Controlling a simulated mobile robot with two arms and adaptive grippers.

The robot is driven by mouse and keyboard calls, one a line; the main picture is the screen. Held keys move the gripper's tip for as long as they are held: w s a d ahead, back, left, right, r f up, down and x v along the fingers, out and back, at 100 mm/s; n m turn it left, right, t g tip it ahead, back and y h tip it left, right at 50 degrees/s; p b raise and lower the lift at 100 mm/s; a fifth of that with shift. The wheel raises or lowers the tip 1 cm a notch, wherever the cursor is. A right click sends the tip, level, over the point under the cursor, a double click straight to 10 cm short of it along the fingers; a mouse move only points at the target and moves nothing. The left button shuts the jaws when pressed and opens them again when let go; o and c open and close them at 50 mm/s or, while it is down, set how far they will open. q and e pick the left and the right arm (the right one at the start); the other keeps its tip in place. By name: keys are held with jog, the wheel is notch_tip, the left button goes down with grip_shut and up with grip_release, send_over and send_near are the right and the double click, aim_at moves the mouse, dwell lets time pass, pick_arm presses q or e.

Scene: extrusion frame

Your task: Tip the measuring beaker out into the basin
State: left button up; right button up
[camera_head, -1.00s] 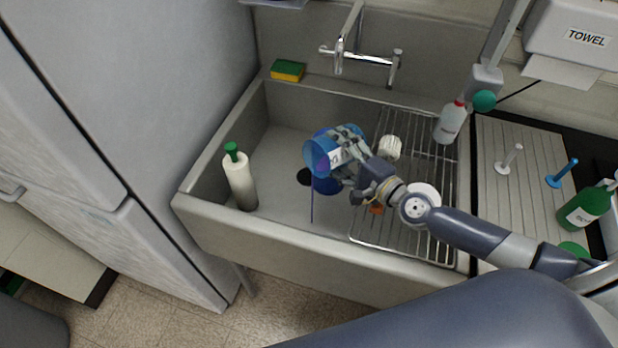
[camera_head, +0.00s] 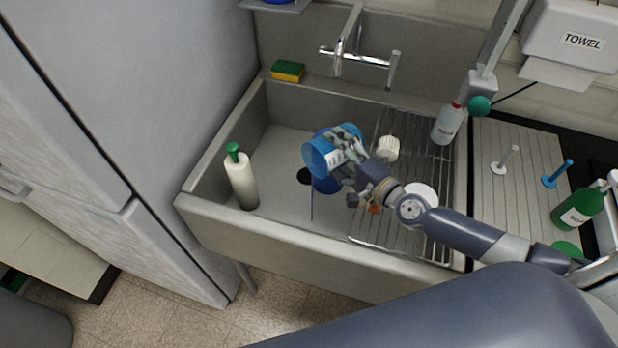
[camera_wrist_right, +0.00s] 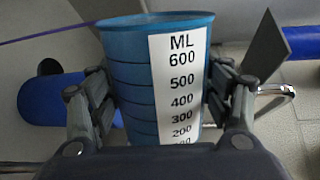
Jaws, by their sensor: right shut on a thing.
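The measuring beaker (camera_head: 316,160) is clear blue. In the head view it is tipped over the basin (camera_head: 275,155) with its mouth to the left. A thin purple stream (camera_head: 312,205) falls from its mouth towards the basin floor. It also shows in the right wrist view (camera_wrist_right: 125,75), with a white scale label marked ML up to 600. My right gripper (camera_head: 344,152) is shut around the beaker's sides; its fingers flank it in the wrist view (camera_wrist_right: 160,95). The beaker's inside is mostly hidden. My left gripper is out of view.
A dark drain hole (camera_head: 304,176) and a blue object (camera_head: 325,185) lie below the beaker. A green-capped bottle (camera_head: 241,180) stands at the basin's left. A wire rack (camera_head: 415,225) covers the right side. The tap (camera_head: 340,55) is behind, near a sponge (camera_head: 288,70).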

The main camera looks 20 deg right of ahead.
jog(key=shift+a+r+n+p, duration=0.15)
jog(key=shift+r+n+p, duration=0.15)
jog(key=shift+p, duration=0.2)
jog(key=shift+p, duration=0.3)
